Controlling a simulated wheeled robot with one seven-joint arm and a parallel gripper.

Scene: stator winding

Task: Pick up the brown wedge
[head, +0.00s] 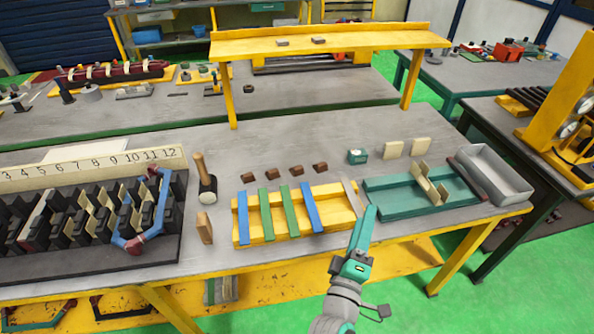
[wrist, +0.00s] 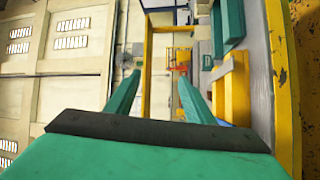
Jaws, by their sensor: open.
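Several small dark brown wedges stand in a row on the grey bench behind the yellow rack in the head view: one at the left (head: 249,178), then a second (head: 273,173), a third (head: 297,171) and a right one (head: 320,167). My gripper (head: 368,212) is in front of the bench, at the gap between the yellow rack and the green tray, apart from the wedges. In the wrist view its two green fingers (wrist: 158,78) are spread with nothing between them. No brown wedge can be made out in the wrist view.
The yellow rack (head: 268,234) holds blue and green strips. The green tray (head: 400,207) and grey bin (head: 505,182) are to the right. A mallet (head: 207,184), tan block (head: 204,228) and black stator (head: 90,240) are left. A yellow shelf (head: 300,43) spans the back.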

